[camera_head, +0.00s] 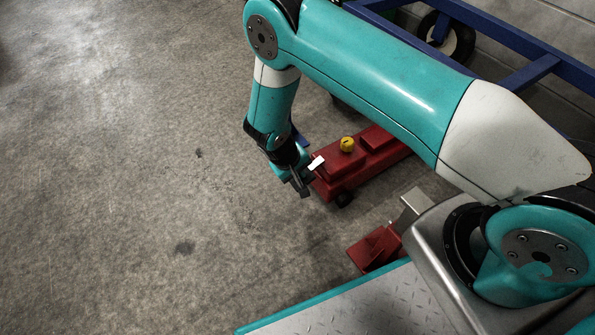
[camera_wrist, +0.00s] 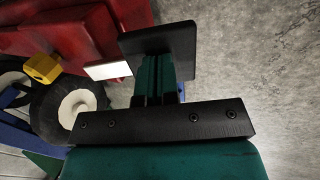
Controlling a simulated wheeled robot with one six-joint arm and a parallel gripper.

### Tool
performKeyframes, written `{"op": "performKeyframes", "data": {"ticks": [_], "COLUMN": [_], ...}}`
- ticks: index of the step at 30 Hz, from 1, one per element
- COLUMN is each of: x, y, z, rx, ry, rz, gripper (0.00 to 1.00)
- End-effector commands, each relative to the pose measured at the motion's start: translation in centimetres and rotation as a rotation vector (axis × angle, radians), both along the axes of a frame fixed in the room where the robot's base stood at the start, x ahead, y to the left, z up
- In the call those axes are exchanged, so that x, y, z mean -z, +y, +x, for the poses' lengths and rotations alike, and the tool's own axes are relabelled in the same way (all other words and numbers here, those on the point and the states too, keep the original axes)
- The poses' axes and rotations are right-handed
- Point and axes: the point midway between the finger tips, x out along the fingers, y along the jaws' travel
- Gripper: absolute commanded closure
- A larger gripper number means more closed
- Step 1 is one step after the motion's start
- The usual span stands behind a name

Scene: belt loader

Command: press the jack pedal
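The red jack (camera_head: 368,158) lies on the floor, with a yellow knob (camera_head: 347,144) on top. A small white pad (camera_head: 316,163), probably the pedal, sits at its near left end. My gripper (camera_head: 300,184) hangs low, just left of and very close to this pad. I cannot tell whether they touch. In the wrist view, the white pad (camera_wrist: 107,70) is left of the black gripper parts (camera_wrist: 160,80). The red jack body (camera_wrist: 75,32) and yellow knob (camera_wrist: 41,68) are at the upper left there. Nothing is visibly held. The finger opening is unclear.
A blue frame (camera_head: 530,70) with a dark wheel (camera_head: 446,38) stands at the back right. A red block (camera_head: 372,249) with a grey metal plate (camera_head: 413,203) lies on the near side of the jack, close to my base. The concrete floor (camera_head: 120,170) on the left is clear.

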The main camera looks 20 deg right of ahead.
Motion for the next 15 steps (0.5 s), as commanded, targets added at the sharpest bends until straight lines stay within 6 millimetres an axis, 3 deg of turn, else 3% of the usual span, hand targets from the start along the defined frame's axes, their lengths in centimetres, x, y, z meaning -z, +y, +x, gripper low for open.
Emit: {"op": "performKeyframes", "data": {"ticks": [15], "x": [-10.4], "y": [3.9], "z": [-0.8], "rx": [0.006], "ry": [0.001], "rz": [0.0], "gripper": [1.0]}}
